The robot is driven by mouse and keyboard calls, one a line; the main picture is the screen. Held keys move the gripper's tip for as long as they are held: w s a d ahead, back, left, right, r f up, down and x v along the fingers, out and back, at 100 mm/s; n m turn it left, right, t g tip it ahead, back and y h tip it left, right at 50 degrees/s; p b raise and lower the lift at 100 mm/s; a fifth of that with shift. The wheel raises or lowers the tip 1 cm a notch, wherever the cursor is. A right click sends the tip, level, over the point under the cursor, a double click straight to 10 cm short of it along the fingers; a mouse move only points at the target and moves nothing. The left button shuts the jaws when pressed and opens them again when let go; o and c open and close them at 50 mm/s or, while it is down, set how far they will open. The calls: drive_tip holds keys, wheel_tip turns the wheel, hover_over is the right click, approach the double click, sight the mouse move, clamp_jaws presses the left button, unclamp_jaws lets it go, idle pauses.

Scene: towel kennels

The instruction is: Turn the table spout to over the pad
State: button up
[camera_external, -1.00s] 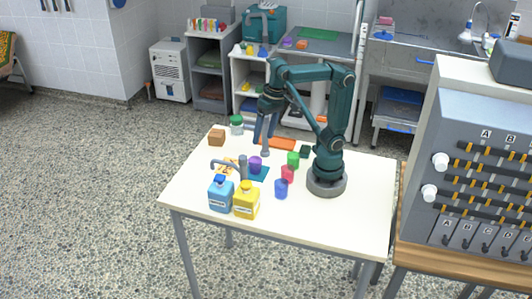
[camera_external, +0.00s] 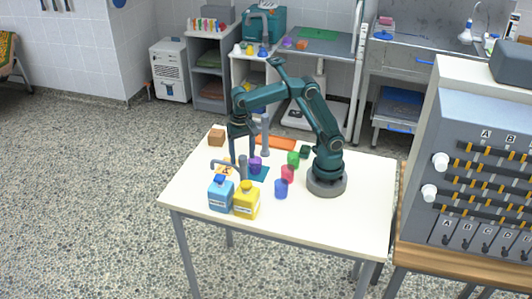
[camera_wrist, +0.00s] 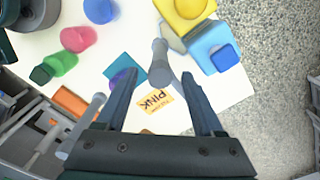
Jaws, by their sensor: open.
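The grey table spout (camera_external: 243,168) stands near the table's front left in the external view, its thin arm reaching left past an orange card (camera_external: 229,165). The teal pad (camera_external: 264,174) lies just right of the post, with a purple piece (camera_external: 255,162) on it. In the wrist view the spout (camera_wrist: 160,62) shows between the spread fingers, with the pad (camera_wrist: 117,68) to its left and the card (camera_wrist: 163,101) marked PINK below it. My gripper (camera_external: 241,152) is open and empty, pointing down above and behind the spout. I cannot tell whether it touches.
A blue bottle (camera_external: 221,196) and a yellow bottle (camera_external: 246,202) stand close in front of the spout. A second grey post (camera_external: 265,140) stands behind the pad. Blue (camera_external: 281,188), red and green pieces lie to the right. A brown block (camera_external: 216,138) is at the back left.

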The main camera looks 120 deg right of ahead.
drive_tip(key=shift+f, duration=0.55)
clamp_jaws()
drive_tip(key=shift+r, duration=0.1)
idle(1.0)
